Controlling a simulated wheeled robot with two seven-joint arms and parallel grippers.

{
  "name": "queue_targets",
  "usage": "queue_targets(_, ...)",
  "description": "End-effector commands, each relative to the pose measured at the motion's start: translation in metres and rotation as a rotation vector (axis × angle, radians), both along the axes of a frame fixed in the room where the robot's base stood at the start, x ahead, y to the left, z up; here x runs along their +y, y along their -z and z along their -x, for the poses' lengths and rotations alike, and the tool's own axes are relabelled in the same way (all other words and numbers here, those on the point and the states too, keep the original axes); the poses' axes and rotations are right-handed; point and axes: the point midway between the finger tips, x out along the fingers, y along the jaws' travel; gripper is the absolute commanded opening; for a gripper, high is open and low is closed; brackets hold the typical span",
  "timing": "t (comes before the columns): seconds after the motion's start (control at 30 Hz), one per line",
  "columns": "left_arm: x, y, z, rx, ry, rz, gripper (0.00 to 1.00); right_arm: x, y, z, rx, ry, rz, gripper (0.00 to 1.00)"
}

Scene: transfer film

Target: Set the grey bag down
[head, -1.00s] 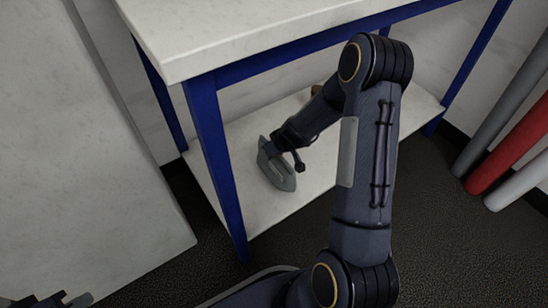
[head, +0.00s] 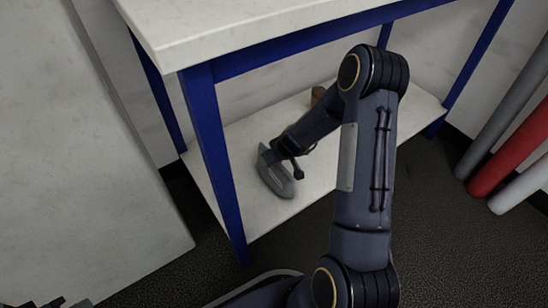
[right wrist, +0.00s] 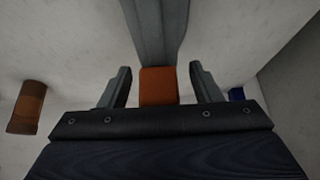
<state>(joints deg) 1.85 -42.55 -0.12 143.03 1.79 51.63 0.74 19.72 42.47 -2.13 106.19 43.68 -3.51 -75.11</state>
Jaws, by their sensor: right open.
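The grey bag (head: 276,180) is on the white lower shelf (head: 325,180) of the blue-framed table, close to the front left leg. In the right wrist view the grey bag (right wrist: 156,28) is straight ahead, with an orange block-like part (right wrist: 158,86) before it. My right gripper (right wrist: 160,84) is open, one finger on each side of the orange part with gaps showing. In the head view my right forearm hides most of that gripper. My left gripper (head: 58,304) shows only as a dark bit at the bottom left edge; its fingers cannot be made out.
A brown cylinder (head: 318,95) stands farther back on the shelf; it also shows in the right wrist view (right wrist: 27,107). A blue leg (head: 213,160) and the tabletop (head: 220,30) bound the space. Grey, red (head: 505,160) and white rolls lean at the right.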

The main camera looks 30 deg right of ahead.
Motion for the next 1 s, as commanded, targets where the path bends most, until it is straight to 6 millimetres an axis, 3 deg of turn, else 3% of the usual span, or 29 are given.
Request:
queue_targets(0.27, 0.000, -0.010, 0.000, 0.000, 0.000, 0.000, 0.00, -0.001, -0.017, 0.006, -0.001, -0.001, 0.000, 0.58)
queue_targets(0.7, 0.000, -0.046, 0.000, 0.000, 0.000, 0.000, 0.00, -0.004, -0.094, 0.050, -0.001, 0.000, 0.001, 0.58)
queue_targets(0.9, 0.000, -0.052, 0.000, 0.000, 0.000, 0.000, 0.00, -0.003, -0.110, 0.059, -0.005, 0.000, -0.005, 0.58)
queue_targets(1.0, 0.000, -0.052, 0.000, 0.000, 0.000, 0.000, 0.00, 0.005, -0.134, 0.061, -0.030, 0.001, -0.043, 0.58)
